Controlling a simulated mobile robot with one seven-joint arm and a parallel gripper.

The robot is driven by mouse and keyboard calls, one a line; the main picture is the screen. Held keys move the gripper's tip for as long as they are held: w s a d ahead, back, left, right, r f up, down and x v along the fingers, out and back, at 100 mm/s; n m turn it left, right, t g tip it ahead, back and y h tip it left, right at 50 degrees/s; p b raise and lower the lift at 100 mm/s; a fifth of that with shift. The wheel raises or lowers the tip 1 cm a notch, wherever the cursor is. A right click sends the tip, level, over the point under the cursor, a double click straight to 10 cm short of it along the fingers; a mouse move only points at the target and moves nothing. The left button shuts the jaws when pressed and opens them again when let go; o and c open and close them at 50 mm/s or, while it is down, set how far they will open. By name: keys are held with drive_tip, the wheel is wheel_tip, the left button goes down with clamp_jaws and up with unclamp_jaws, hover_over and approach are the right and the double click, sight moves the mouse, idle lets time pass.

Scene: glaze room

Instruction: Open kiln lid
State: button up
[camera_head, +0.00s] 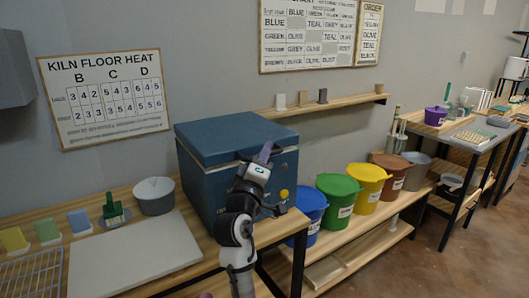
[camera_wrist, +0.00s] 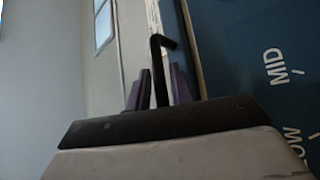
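The kiln (camera_head: 205,180) is a blue box on the wooden bench. Its blue lid (camera_head: 225,135) lies flat and closed on top. My gripper (camera_head: 266,150) is at the upper front of the kiln, at lid height. In the wrist view, the dark fingers of my gripper (camera_wrist: 160,88) stand apart on either side of a thin black hooked bar (camera_wrist: 157,65), which looks like the lid handle. Contact between fingers and bar cannot be told. The kiln's blue front (camera_wrist: 245,60) with "MID" lettering fills the right of the wrist view. My arm hides part of the kiln front.
A white board (camera_head: 135,250), a grey bucket (camera_head: 154,195) and glaze tiles (camera_head: 78,222) are left of the kiln. Lidded blue (camera_head: 308,212), green (camera_head: 338,198) and yellow (camera_head: 366,187) buckets stand right. A wall shelf (camera_head: 335,103) is behind. Space above the lid looks clear.

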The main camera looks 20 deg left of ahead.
drive_tip(key=shift+c, duration=0.2)
clamp_jaws()
